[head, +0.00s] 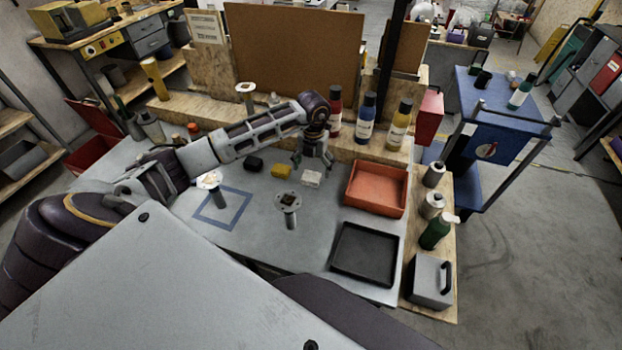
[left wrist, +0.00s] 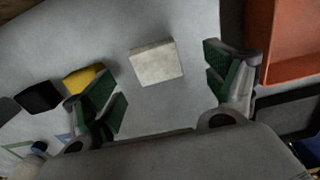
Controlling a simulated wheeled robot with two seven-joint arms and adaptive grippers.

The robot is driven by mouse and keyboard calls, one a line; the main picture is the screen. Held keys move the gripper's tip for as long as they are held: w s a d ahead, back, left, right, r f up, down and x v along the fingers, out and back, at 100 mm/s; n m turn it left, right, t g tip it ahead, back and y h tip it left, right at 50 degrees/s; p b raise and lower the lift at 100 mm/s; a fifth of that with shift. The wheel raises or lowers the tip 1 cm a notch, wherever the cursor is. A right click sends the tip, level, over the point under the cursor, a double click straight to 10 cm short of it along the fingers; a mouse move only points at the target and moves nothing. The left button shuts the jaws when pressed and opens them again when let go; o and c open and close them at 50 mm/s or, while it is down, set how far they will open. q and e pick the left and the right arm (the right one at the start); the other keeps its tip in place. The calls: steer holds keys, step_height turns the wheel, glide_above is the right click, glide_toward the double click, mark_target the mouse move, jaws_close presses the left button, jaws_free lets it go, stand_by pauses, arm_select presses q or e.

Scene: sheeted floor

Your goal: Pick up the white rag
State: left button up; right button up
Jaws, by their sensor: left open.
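The white rag (head: 312,178) is a small folded block lying flat on the grey table, to the right of the yellow one. In the left wrist view the white rag (left wrist: 157,63) lies ahead of and between my two spread green-padded fingers, touching neither. My left gripper (head: 313,160) is open and empty, pointing down above the table close to the rag. It also shows in the left wrist view (left wrist: 165,92). My right gripper is not in view.
A yellow block (head: 281,171) and a black block (head: 254,164) lie left of the rag. An orange bin (head: 347,199) and a black tray (head: 334,266) stand to the right. Bottles (head: 366,118) line the back. A round-topped metal post (head: 289,200) stands in front.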

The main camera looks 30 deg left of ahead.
mark_target(311, 176)
arm_select(q)
steer(key=shift+f, duration=0.1)
steer(key=shift+s+a+f+p, duration=0.15)
steer(key=shift+f+p, duration=0.2)
steer(key=shift+f, duration=0.5)
steer(key=shift+s+a+f+p, duration=0.15)
steer(key=shift+f+p, duration=0.15)
steer(key=shift+f, duration=0.55)
steer(key=shift+w+f, duration=0.15)
steer(key=shift+f, duration=0.7)
steer(key=c, duration=1.1)
